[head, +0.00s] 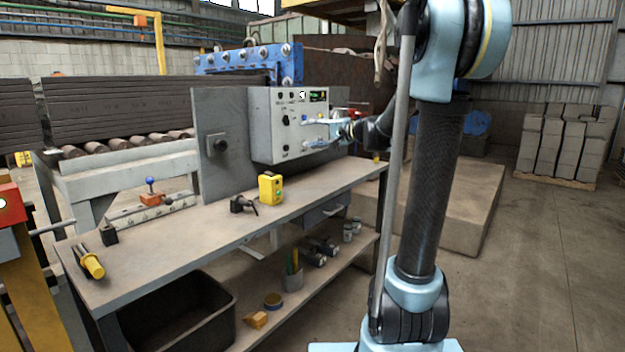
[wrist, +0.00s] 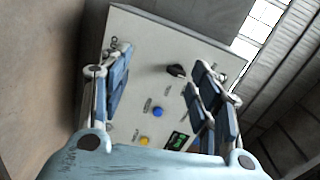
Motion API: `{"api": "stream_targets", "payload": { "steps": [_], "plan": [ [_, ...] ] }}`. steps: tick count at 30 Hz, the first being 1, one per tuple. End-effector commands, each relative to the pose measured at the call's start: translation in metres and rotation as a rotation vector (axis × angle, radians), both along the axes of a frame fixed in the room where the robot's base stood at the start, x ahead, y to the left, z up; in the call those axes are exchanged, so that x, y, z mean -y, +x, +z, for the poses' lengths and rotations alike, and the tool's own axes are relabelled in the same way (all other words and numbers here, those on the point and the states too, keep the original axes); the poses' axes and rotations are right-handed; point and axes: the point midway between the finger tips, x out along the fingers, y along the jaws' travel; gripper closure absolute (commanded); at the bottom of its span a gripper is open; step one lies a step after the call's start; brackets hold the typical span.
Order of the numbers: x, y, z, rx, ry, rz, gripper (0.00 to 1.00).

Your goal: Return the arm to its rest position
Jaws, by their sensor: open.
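My gripper (head: 311,133) is in front of the right part of the grey control box (head: 262,135) in the head view. My arm reaches up at the right and back down to it. In the wrist view my gripper (wrist: 164,75) has its two fingers spread wide with nothing between them. Behind the fingers is the box's face, with a black knob (wrist: 177,71), a blue button (wrist: 158,112), a yellow button (wrist: 144,141) and a lit green display (wrist: 176,141). Whether a fingertip touches the box, I cannot tell.
The workbench (head: 180,245) carries a yellow box (head: 270,188), a small black item (head: 241,204) and a yellow-handled tool (head: 91,262). A black bin (head: 180,315) stands on its lower shelf. A roller conveyor (head: 125,143) lies behind. Floor at the right (head: 540,250) is clear.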

Motion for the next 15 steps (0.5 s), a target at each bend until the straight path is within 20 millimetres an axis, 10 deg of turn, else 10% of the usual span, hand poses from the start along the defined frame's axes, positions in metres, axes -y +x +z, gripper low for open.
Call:
{"api": "stream_targets", "payload": {
  "steps": [15],
  "plan": [
    [0.030, -0.180, -0.125, -0.077, -0.565, 0.156, 0.43]
  ]
}}
